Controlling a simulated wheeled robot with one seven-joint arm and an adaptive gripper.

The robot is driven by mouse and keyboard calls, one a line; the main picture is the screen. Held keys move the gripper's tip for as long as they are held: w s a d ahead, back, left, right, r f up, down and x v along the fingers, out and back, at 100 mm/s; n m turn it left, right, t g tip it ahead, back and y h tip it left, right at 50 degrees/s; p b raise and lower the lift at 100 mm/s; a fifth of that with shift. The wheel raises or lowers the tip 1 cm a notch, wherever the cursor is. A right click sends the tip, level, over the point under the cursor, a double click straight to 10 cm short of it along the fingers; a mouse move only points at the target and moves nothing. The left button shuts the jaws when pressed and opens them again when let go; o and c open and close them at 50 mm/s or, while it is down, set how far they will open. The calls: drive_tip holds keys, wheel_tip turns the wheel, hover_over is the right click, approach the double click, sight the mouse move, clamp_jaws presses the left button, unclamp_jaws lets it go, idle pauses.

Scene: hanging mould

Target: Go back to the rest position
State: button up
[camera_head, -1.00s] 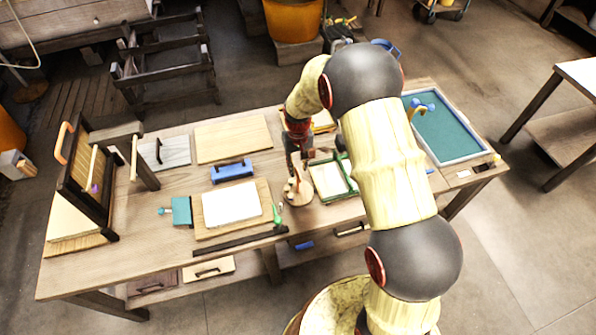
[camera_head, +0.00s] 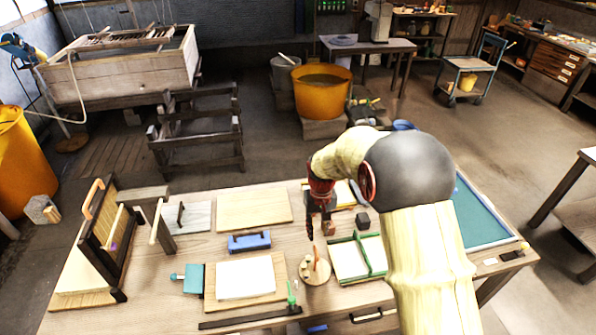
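My gripper (camera_head: 319,228) hangs from my arm over the middle of the wooden workbench (camera_head: 180,262), pointing down. It is dark and small in the view, and I cannot tell whether its fingers are open or shut. Just below it stands a round wooden holder (camera_head: 315,270) with upright pegs or tools. To its right is a green-framed mould (camera_head: 373,258) with a pale inside. A small dark block (camera_head: 362,221) sits behind that frame. My arm hides part of the bench to the right.
A wooden frame stand (camera_head: 100,235) rises at the bench's left. A white sheet (camera_head: 245,278) lies on a board, with a blue block (camera_head: 249,242) behind it. A teal-bottomed tray (camera_head: 480,217) is at the right. Orange tubs (camera_head: 321,93) stand on the floor beyond.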

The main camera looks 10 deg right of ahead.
drive_tip(key=s+r+t+b, duration=0.2)
drive_tip(key=s+r+b, duration=0.3)
drive_tip(key=s, duration=1)
drive_tip(key=s+r+t+b, duration=0.3)
drive_tip(key=s+r+b, duration=0.2)
drive_tip(key=s+r, duration=0.6)
drive_tip(key=shift+s+t, duration=0.3)
drive_tip(key=shift+s, duration=1.9)
